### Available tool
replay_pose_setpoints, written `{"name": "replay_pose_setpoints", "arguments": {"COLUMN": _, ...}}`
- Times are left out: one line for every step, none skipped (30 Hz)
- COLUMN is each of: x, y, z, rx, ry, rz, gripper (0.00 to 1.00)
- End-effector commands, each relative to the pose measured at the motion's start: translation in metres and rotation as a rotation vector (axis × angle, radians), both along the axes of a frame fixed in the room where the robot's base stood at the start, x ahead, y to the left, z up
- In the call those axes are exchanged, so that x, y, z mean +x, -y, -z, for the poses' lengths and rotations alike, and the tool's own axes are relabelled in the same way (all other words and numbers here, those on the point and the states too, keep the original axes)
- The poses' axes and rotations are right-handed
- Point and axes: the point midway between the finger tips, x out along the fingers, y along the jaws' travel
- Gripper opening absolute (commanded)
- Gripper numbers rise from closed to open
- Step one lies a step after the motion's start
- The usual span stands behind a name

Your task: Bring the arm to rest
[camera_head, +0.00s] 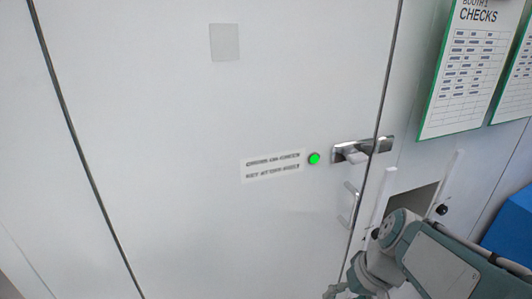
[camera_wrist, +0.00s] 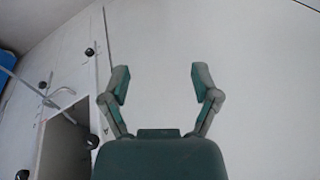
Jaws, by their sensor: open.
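My gripper (camera_wrist: 161,88) shows in the wrist view with its two fingers spread wide and nothing between them. A plain white surface lies beyond the fingers. In the head view my arm reaches in from the lower right corner, and part of my gripper (camera_head: 340,289) shows at the bottom edge, in front of the white door (camera_head: 200,220). Its fingertips are hard to make out there.
The door carries a lever handle (camera_head: 362,150), a green light (camera_head: 314,158) and a label (camera_head: 273,166). Right of it is a square opening (camera_head: 411,203), also in the wrist view (camera_wrist: 64,150). A checks sheet (camera_head: 468,75) hangs above; a blue object (camera_head: 510,228) stands at the right edge.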

Motion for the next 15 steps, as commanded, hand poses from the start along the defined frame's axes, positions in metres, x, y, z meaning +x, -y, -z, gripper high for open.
{"name": "replay_pose_setpoints", "arguments": {"x": -0.007, "y": -0.001, "z": -0.009, "rx": -0.043, "ry": 0.04, "rz": -0.004, "gripper": 0.79}}
{"name": "replay_pose_setpoints", "arguments": {"x": -0.01, "y": -0.001, "z": -0.013, "rx": -0.07, "ry": 0.062, "rz": -0.001, "gripper": 0.79}}
{"name": "replay_pose_setpoints", "arguments": {"x": -0.015, "y": -0.001, "z": -0.018, "rx": -0.102, "ry": 0.091, "rz": 0.004, "gripper": 0.79}}
{"name": "replay_pose_setpoints", "arguments": {"x": -0.018, "y": 0.0, "z": -0.022, "rx": -0.126, "ry": 0.114, "rz": 0.007, "gripper": 0.79}}
{"name": "replay_pose_setpoints", "arguments": {"x": -0.021, "y": 0.0, "z": -0.027, "rx": -0.15, "ry": 0.14, "rz": 0.012, "gripper": 0.79}}
{"name": "replay_pose_setpoints", "arguments": {"x": -0.026, "y": 0.001, "z": -0.033, "rx": -0.179, "ry": 0.175, "rz": 0.017, "gripper": 0.79}}
{"name": "replay_pose_setpoints", "arguments": {"x": -0.029, "y": 0.002, "z": -0.037, "rx": -0.2, "ry": 0.202, "rz": 0.022, "gripper": 0.79}}
{"name": "replay_pose_setpoints", "arguments": {"x": -0.032, "y": 0.002, "z": -0.041, "rx": -0.218, "ry": 0.228, "rz": 0.027, "gripper": 0.79}}
{"name": "replay_pose_setpoints", "arguments": {"x": -0.035, "y": 0.003, "z": -0.046, "rx": -0.242, "ry": 0.263, "rz": 0.034, "gripper": 0.79}}
{"name": "replay_pose_setpoints", "arguments": {"x": -0.038, "y": 0.004, "z": -0.049, "rx": -0.256, "ry": 0.288, "rz": 0.04, "gripper": 0.79}}
{"name": "replay_pose_setpoints", "arguments": {"x": -0.04, "y": 0.004, "z": -0.052, "rx": -0.27, "ry": 0.31, "rz": 0.046, "gripper": 0.79}}
{"name": "replay_pose_setpoints", "arguments": {"x": -0.043, "y": 0.005, "z": -0.056, "rx": -0.284, "ry": 0.337, "rz": 0.052, "gripper": 0.79}}
{"name": "replay_pose_setpoints", "arguments": {"x": -0.044, "y": 0.006, "z": -0.058, "rx": -0.292, "ry": 0.353, "rz": 0.056, "gripper": 0.79}}
{"name": "replay_pose_setpoints", "arguments": {"x": -0.045, "y": 0.006, "z": -0.06, "rx": -0.3, "ry": 0.369, "rz": 0.06, "gripper": 0.79}}
{"name": "replay_pose_setpoints", "arguments": {"x": -0.047, "y": 0.007, "z": -0.062, "rx": -0.306, "ry": 0.383, "rz": 0.065, "gripper": 0.79}}
